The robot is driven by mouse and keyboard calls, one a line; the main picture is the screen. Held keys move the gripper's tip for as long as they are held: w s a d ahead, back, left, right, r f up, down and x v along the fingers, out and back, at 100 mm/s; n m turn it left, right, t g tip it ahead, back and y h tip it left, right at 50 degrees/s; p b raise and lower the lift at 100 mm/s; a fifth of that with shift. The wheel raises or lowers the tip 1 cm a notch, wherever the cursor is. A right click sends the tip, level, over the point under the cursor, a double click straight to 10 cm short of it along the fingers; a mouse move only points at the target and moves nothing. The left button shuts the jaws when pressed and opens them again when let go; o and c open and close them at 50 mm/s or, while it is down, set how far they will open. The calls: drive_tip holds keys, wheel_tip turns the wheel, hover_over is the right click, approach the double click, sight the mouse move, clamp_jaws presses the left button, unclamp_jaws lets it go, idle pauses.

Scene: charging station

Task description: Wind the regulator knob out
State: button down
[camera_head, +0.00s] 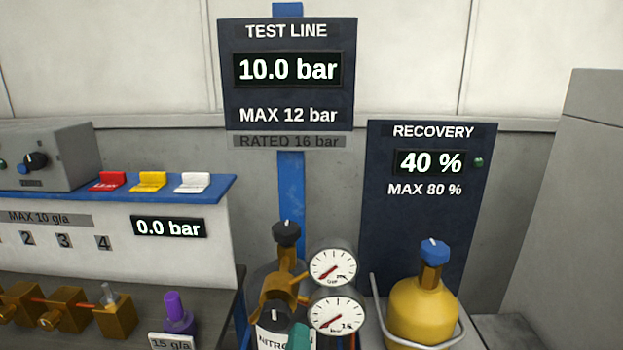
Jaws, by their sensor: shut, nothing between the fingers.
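A nitrogen cylinder (272,338) stands at the bottom middle, with its label partly cut off by the frame edge. Brass fittings (278,289) sit on top of it, with a black knob (286,234) above them. Two round white gauges, the upper one (333,268) and the lower one (336,312), sit to the right of the brass. Both red needles point to the lower left. A teal piece (299,336) shows below, in front of the cylinder; I cannot tell whether it is the regulator knob. My gripper is not in view.
The test line sign (289,70) behind reads 10.0 bar, MAX 12 bar. The recovery panel (426,215) reads 40 %. A yellow cylinder (423,308) stands right of the gauges. A bench with a blue shelf (130,190), coloured tabs and brass valves (66,309) is at left.

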drive_tip(key=s, duration=0.5)
drive_tip(key=shift+s, duration=0.3)
